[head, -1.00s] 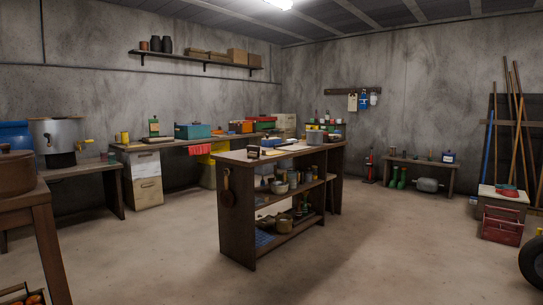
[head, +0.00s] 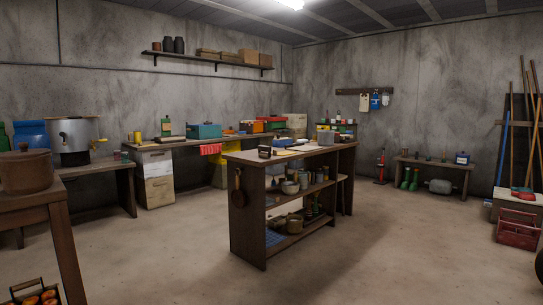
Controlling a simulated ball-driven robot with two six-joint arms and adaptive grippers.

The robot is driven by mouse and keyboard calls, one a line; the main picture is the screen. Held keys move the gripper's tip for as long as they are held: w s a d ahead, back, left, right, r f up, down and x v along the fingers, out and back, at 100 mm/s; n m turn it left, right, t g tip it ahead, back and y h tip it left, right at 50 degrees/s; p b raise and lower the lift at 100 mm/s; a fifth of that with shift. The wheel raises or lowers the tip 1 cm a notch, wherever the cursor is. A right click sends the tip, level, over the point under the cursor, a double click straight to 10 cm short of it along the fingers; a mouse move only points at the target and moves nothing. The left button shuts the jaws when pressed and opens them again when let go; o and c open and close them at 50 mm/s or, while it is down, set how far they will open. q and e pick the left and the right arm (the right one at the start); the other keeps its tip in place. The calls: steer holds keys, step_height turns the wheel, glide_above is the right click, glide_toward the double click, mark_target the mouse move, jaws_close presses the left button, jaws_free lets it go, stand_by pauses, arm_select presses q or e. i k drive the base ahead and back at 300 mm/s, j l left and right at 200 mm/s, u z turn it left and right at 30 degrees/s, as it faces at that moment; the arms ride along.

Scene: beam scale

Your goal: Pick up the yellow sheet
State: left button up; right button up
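A pale flat thing (head: 285,153) lies on top of the middle shelf unit. Neither of my grippers is in view.
The dark wooden shelf unit (head: 284,163) stands mid-floor, between me and part of the back bench (head: 188,142). A table with a brown pot (head: 27,172) is close at the left. A red toolbox (head: 517,229) is at right. The floor (head: 160,250) in front is clear.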

mark_target(275, 152)
steer(key=i+u, duration=0.35)
steer(key=i, duration=2.35)
steer(key=i+j, duration=0.1)
steer(key=i, duration=1.55)
